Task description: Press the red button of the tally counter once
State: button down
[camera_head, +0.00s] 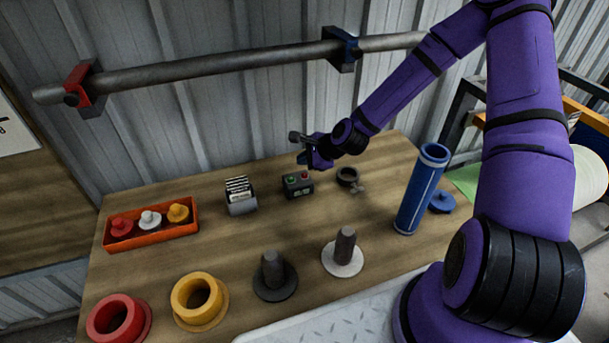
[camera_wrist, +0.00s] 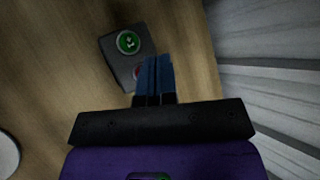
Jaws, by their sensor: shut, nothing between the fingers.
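The tally counter appears to be the small dark box (camera_head: 298,188) with a green button (camera_head: 292,180) and a red button (camera_head: 305,176) on top, standing on the wooden bench. In the wrist view the box (camera_wrist: 116,62) shows its green button (camera_wrist: 128,42) clearly. The red button (camera_wrist: 136,72) is mostly hidden behind my fingers. My gripper (camera_head: 308,162) is shut and empty, with its blue fingertips (camera_wrist: 155,58) over the red-button side of the box. I cannot tell whether the fingertips touch the button.
An orange tray (camera_head: 154,235) is at the left. A tall blue tube (camera_head: 417,195) stands right. A wall pipe (camera_head: 220,68) runs behind.

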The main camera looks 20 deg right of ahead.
jog(key=shift+r, duration=1.25)
jog(key=s+d+r+n+g+h, duration=0.1)
jog(key=s+d+r+n+h, duration=0.1)
jog(key=s+r+n, duration=0.45)
jog(key=s+d+r+n+g+h, duration=0.1)
jog(key=s+d+r+n+h, duration=0.15)
jog(key=r, duration=0.75)
jog(key=s+d+r+n+h, duration=0.1)
jog(key=s+r+n+h, duration=0.1)
jog(key=s+r+n, duration=0.45)
jog(key=s+d+r+n, duration=0.1)
jog(key=s+r+n, duration=0.2)
jog(key=s+r, duration=1)
jog(key=s, duration=0.4)
jog(key=shift+d+r, duration=0.2)
jog(key=shift+d, duration=0.1)
